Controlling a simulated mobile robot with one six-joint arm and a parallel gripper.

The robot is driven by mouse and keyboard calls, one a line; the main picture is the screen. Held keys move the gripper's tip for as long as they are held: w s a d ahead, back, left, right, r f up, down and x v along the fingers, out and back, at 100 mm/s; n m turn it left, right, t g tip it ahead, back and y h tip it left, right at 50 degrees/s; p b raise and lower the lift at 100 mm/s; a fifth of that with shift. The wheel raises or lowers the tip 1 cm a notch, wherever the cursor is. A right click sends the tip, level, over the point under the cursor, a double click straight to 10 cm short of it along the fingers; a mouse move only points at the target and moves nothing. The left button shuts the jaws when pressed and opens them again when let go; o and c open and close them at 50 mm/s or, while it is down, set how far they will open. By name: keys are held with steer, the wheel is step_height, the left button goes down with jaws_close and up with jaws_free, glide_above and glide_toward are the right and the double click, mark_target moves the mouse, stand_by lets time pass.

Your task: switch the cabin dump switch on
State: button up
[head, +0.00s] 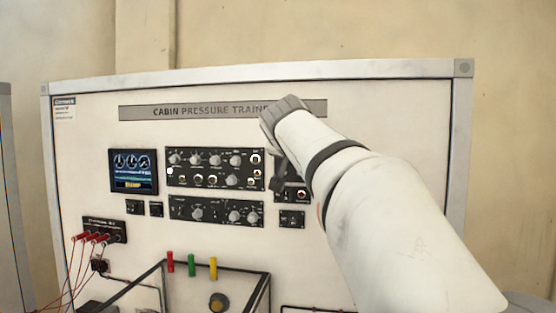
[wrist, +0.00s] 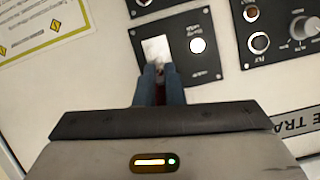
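In the wrist view a small black panel (wrist: 178,48) carries a pale rectangular switch (wrist: 156,48) and a round white lamp (wrist: 198,46) that looks lit. Its lettering is too small to read, so I cannot confirm that it is the cabin dump switch. My gripper (wrist: 160,72) has its two blue fingers close together, tips at the lower edge of the pale switch. I cannot tell whether they touch it. A dark reddish strip shows between the fingers.
The board holds a blue display (head: 133,171), two wide knob panels (head: 215,168) and a small panel (head: 292,219). Red leads (head: 88,238) hang at the lower left. A dark frame and red, green and yellow pieces (head: 191,265) stand out below. The upper right of the board is bare.

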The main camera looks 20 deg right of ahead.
steer(key=o, duration=0.4)
steer(key=b+v, duration=0.1)
steer(key=v, duration=0.6)
steer(key=shift+s+a+r, duration=0.15)
steer(key=shift+s+a, duration=0.05)
steer(key=shift+s, duration=0.1)
